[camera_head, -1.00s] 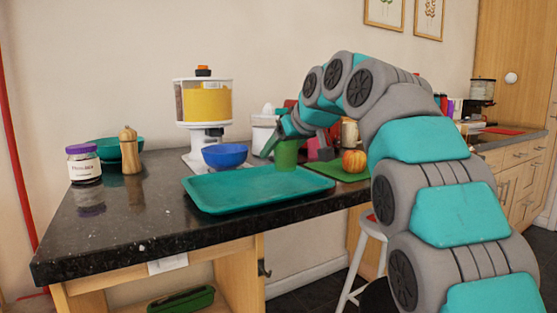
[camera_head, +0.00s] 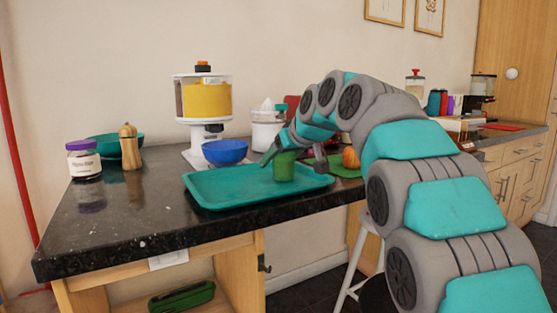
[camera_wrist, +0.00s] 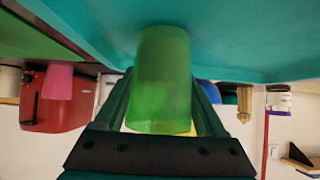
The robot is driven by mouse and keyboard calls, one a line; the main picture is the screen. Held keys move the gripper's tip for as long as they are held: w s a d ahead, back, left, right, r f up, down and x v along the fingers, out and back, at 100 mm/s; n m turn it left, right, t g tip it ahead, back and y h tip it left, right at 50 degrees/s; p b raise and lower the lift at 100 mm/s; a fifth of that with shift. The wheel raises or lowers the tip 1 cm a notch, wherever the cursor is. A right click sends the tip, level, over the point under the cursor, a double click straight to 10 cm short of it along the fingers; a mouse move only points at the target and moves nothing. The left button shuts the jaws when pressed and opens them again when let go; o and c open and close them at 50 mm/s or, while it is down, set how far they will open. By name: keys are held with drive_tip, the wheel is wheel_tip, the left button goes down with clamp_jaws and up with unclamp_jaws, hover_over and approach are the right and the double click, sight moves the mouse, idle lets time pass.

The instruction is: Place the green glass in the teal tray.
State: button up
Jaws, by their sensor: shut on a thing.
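The green glass (camera_head: 284,167) is held upright between the fingers of my gripper (camera_head: 292,154), over the right back part of the teal tray (camera_head: 222,192). My gripper is shut on the glass, which also shows between the fingers in the wrist view (camera_wrist: 161,80). The base of the glass is at or very close to the tray floor; I cannot tell whether it touches. The tray (camera_wrist: 235,35) fills the top of the inverted wrist view. The rest of the tray is empty.
A blue bowl (camera_head: 225,152) and a cereal dispenser (camera_head: 204,105) stand behind the tray. An apple (camera_head: 350,157) lies on a green board (camera_head: 345,171) to the right. A jar (camera_head: 84,160), pepper mill (camera_head: 130,150) and teal bowl (camera_head: 106,145) stand left. The left counter front is clear.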

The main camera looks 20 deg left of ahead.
drive_tip(key=shift+f, duration=0.1)
drive_tip(key=shift+f, duration=0.15)
drive_tip(key=o, duration=1.4)
drive_tip(key=shift+r, duration=0.3)
drive_tip(key=b+v, duration=0.1)
drive_tip(key=v, duration=1.1)
drive_tip(key=shift+f, duration=0.1)
